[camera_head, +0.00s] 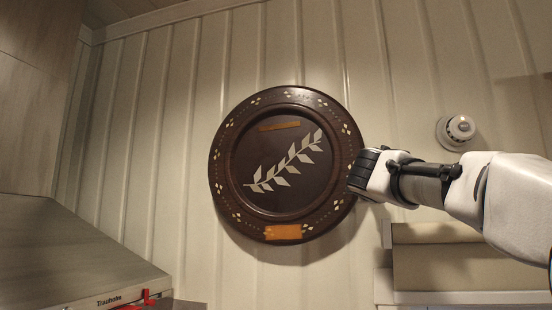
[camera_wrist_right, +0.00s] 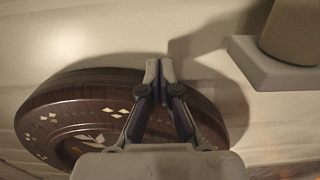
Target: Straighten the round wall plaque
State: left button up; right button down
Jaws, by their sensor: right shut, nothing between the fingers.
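The round wall plaque (camera_head: 285,212) is dark brown, with pale diamond inlays around its rim and a pale leaf sprig slanting from lower left to upper right. It has an orange strip near the top of its centre and an orange patch on the bottom rim. It hangs on the ribbed wall. My right gripper (camera_head: 360,172) is at the plaque's right rim and hides a bit of it. In the right wrist view, the gripper (camera_wrist_right: 158,72) is shut and empty, its tips by the edge of the plaque (camera_wrist_right: 70,108). I cannot tell whether they touch. My left gripper is out of view.
A pale round fixture (camera_head: 458,130) sticks out of the wall right of the plaque, above my right arm. A beige ledge (camera_head: 440,260) is at lower right. A slanted metal hood (camera_head: 70,255) fills the lower left. The wall left of the plaque is clear.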

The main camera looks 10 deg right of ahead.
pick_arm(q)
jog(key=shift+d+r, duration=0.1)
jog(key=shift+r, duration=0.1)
pick_arm(e)
jog(key=shift+w+a, duration=0.2)
jog(key=shift+a, duration=0.15)
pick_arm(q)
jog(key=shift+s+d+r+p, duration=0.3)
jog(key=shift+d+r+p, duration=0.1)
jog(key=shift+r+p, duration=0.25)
pick_arm(e)
jog(key=shift+w+a+r, duration=0.1)
jog(key=shift+a+r, duration=0.35)
jog(key=shift+a, duration=0.1)
dwell(1.0)
jog(key=shift+d, duration=0.1)
pick_arm(q)
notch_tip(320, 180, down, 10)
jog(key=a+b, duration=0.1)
jog(key=b, duration=0.8)
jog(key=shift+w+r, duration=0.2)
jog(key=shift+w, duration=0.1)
pick_arm(e)
jog(key=v, duration=0.7)
jog(key=shift+s+f, duration=0.4)
jog(key=shift+f, duration=0.05)
